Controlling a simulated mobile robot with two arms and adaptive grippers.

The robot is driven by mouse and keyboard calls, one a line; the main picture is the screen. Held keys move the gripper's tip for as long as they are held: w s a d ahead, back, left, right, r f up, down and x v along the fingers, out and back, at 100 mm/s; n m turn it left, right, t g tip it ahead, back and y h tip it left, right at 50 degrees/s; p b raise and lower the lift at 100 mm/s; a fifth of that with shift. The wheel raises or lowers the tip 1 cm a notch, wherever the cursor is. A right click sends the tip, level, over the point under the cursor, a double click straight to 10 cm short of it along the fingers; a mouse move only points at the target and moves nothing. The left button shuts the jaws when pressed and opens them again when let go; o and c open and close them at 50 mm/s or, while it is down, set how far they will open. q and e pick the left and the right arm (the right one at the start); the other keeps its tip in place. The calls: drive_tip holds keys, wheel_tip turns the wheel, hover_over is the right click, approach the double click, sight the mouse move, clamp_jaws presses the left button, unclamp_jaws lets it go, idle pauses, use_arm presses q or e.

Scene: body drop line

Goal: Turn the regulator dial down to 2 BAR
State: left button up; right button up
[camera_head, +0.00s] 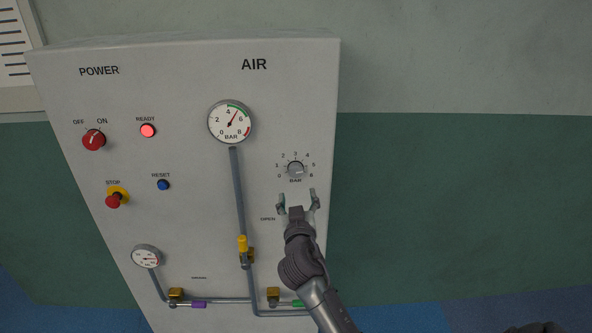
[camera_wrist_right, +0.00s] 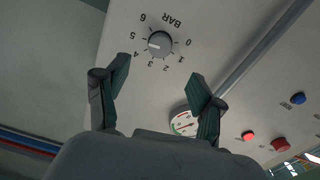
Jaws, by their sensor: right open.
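The regulator dial (camera_head: 295,169) is a small round grey knob on the AIR side of the panel, with a printed scale from 0 to 6 BAR. In the right wrist view the dial (camera_wrist_right: 160,43) shows upside down, and its white mark points near 4. My right gripper (camera_head: 298,200) is open and empty, just below the dial in the head view. In the wrist view its two fingers (camera_wrist_right: 160,82) stand apart, with the dial beyond their tips.
A vertical grey pipe with a yellow-handled valve (camera_head: 243,245) runs left of my right arm. A green-handled valve (camera_head: 298,303) is low beside the arm. Switch (camera_head: 94,139), stop button (camera_head: 114,200) and blue reset button (camera_head: 163,184) are on the left. Space right of the panel is clear.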

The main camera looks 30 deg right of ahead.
sight(296, 174)
drive_tip(key=p+x, duration=0.2)
drive_tip(key=x, duration=0.8)
drive_tip(key=shift+p, duration=0.35)
drive_tip(key=shift+w+d, duration=0.35)
drive_tip(key=shift+w, duration=0.3)
drive_tip(key=c, duration=1.1)
drive_tip(key=shift+c, duration=0.2)
